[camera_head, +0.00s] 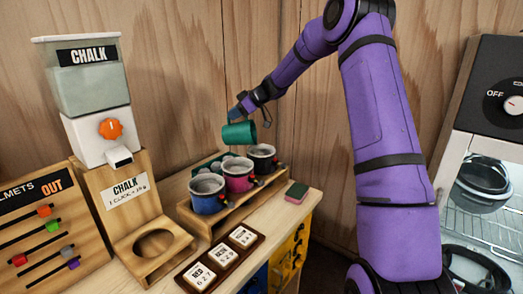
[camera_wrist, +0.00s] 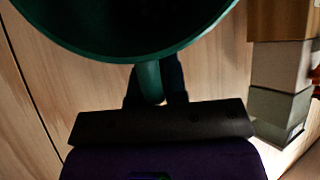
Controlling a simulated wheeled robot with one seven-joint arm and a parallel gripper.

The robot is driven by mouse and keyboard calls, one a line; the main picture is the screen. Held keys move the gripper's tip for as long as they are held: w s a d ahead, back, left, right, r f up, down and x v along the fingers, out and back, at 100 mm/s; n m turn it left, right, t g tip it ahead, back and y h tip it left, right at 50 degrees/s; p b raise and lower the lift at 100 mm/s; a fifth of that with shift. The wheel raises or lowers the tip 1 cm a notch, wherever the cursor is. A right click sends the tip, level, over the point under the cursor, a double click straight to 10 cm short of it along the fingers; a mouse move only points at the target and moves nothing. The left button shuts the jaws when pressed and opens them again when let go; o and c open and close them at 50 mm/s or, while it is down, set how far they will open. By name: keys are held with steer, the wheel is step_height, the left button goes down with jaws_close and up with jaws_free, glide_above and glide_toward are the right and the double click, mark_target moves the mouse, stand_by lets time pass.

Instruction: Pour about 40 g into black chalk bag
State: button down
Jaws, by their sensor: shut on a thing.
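The black chalk bag (camera_head: 262,158) stands upright at the right end of the wooden rack, its pale mouth facing up. A green cup (camera_head: 238,134) hangs above and slightly left of it, tipped on its side with its rim towards the right. My gripper (camera_head: 241,113) is shut on the cup's handle, from above. In the wrist view the cup (camera_wrist: 140,50) fills the top, and its handle sits between my dark fingers (camera_wrist: 155,88). No falling chalk shows. The cup's contents cannot be made out.
A magenta bag (camera_head: 237,178) and a blue bag (camera_head: 208,197) share the rack (camera_head: 228,212). A chalk dispenser (camera_head: 95,100) with an orange knob stands left. Label tiles (camera_head: 220,258) lie in front, a sponge (camera_head: 296,192) right. An open-fronted oven-like cabinet (camera_head: 490,150) is far right.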

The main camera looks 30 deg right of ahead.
steer(key=shift+s+d+r+t+y+b, duration=0.45)
steer(key=shift+s+d+b, duration=0.15)
steer(key=shift+d, duration=0.1)
steer(key=shift+s+d+r+t+y+b, duration=0.3)
steer(key=shift+s+d+t+y+b, duration=0.15)
steer(key=shift+s+d, duration=0.15)
stand_by(1.8)
steer(key=shift+s+d+r+t+y+b, duration=0.2)
steer(key=shift+s+d+t+y+b, duration=0.3)
steer(key=shift+d, duration=0.2)
steer(key=shift+s+d+r+t+y+b, duration=0.25)
steer(key=shift+s+d+t+y, duration=0.15)
steer(key=shift+s+d+y, duration=0.25)
stand_by(2.5)
steer(key=w+a+g+h, duration=0.1)
steer(key=w+a+f+g+h, duration=0.1)
steer(key=w+a, duration=0.1)
steer(key=shift+a+h, duration=0.2)
steer(key=shift+h, duration=0.15)
steer(key=shift+w+f+g, duration=0.1)
steer(key=shift+f+g, duration=0.05)
steer(key=shift+g, duration=0.15)
